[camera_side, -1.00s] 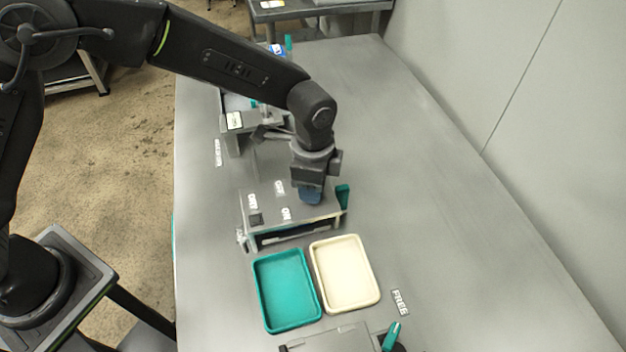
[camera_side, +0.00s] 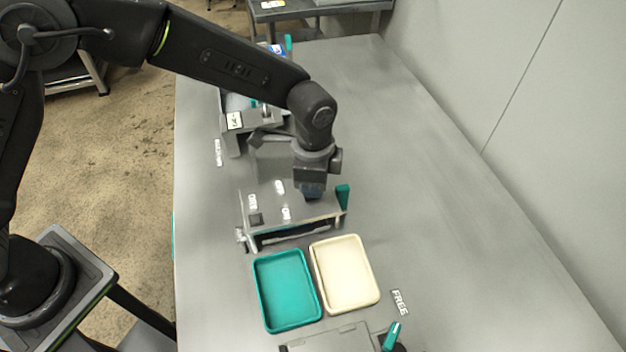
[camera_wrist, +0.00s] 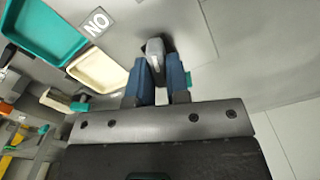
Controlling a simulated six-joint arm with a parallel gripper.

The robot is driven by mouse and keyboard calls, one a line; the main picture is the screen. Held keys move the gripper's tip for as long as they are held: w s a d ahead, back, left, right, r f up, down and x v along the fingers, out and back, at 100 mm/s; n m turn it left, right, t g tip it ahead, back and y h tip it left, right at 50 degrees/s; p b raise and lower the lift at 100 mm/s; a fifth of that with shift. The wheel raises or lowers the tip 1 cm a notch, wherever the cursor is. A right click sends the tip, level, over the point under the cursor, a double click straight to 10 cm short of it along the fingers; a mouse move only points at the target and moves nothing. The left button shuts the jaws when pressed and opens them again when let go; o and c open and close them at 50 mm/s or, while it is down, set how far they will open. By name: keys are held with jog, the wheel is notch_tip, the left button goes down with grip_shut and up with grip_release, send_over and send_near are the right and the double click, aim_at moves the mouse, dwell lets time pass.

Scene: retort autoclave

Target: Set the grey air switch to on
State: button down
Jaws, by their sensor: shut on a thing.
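The grey air switch (camera_wrist: 155,48) shows in the wrist view as a small grey lever with a pale stripe, standing at a dark opening in the grey panel. My gripper (camera_wrist: 162,66) has blue fingers, one on each side of the lever, shut on it. In the side view my gripper (camera_side: 312,191) points down at the right part of the grey panel box (camera_side: 268,231), and the lever is hidden there. An ON label (camera_wrist: 97,22) lies to the left in the wrist view. In the side view the ON label (camera_side: 286,213) is nearer the camera than another label (camera_side: 279,187).
A teal tray (camera_side: 260,300) and a cream tray (camera_side: 375,285) lie in front of the panel box. A green part (camera_side: 342,196) stands at the box's right end. Another grey fixture (camera_side: 235,140) is behind.

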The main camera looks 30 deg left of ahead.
jog(key=n, duration=0.5)
jog(key=shift+w, duration=0.1)
jog(key=n, duration=0.4)
jog(key=shift+a+n, duration=0.1)
jog(key=shift+n, duration=0.3)
dwell(0.3)
jog(key=c, duration=1.1)
grip_release()
notch_tip(320, 180, up, 14)
